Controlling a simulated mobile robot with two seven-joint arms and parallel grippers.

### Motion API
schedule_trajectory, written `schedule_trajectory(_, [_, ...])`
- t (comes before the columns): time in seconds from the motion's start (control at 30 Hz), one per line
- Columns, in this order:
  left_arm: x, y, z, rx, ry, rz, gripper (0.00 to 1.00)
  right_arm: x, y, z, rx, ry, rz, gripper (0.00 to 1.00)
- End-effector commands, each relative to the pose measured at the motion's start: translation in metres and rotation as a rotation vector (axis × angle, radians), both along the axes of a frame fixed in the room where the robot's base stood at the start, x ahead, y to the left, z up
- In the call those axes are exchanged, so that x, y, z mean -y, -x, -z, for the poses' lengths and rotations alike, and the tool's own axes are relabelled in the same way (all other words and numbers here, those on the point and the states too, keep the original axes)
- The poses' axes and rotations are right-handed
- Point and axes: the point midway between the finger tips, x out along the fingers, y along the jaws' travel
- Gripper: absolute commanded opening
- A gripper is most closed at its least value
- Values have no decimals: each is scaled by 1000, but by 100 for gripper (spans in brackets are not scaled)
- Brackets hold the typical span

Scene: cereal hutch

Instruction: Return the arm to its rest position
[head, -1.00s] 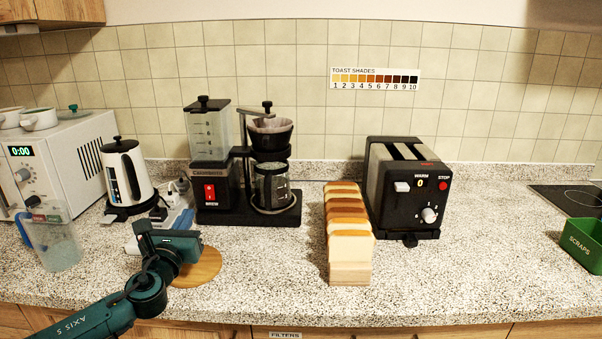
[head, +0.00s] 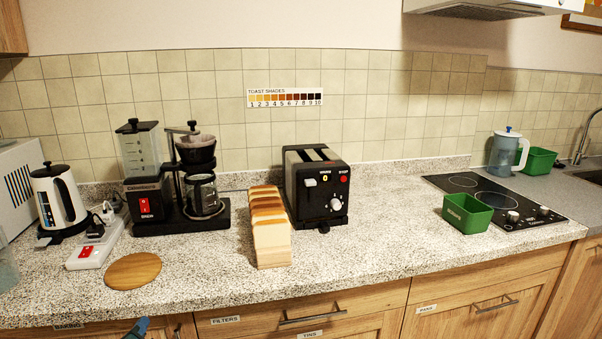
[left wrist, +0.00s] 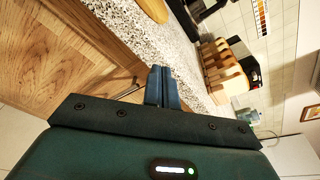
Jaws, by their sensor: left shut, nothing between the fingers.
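My left gripper (left wrist: 162,88) shows in the left wrist view with its two blue fingers together and nothing between them. It hangs in front of the counter edge, beside wooden cabinet fronts. In the head view only a blue tip of the left gripper (head: 138,328) shows at the bottom edge, below the counter front. The rest of the left arm is out of that view. My right gripper is in neither view.
On the speckled counter (head: 385,225) stand a kettle (head: 60,200), coffee maker (head: 170,185), bread slices (head: 270,235), toaster (head: 317,188) and green bin (head: 467,213). A round wooden board (head: 133,270) lies near the front. A drawer handle (head: 313,316) juts out below.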

Motion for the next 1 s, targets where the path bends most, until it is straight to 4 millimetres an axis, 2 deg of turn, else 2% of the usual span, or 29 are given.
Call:
schedule_trajectory(0.03, [21, 18, 26, -55, 184, -5, 0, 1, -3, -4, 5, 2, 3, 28])
schedule_trajectory(0.1, [50, 46, 58, -128, 474, -35, 0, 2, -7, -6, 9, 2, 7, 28])
schedule_trajectory(0.23, [107, 108, 104, -269, 1078, -180, 0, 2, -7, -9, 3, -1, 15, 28])
schedule_trajectory(0.3, [134, 142, 119, -329, 1400, -300, 0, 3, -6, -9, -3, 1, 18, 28])
schedule_trajectory(0.4, [162, 182, 129, -375, 1796, -492, 0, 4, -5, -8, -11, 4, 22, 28])
schedule_trajectory(0.5, [177, 206, 131, -382, 2053, -641, 0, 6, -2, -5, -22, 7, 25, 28])
schedule_trajectory(0.63, [184, 218, 132, -376, 2196, -731, 0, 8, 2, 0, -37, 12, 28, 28])
schedule_trajectory(1.0, [184, 218, 132, -376, 2196, -731, 0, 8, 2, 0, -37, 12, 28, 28])
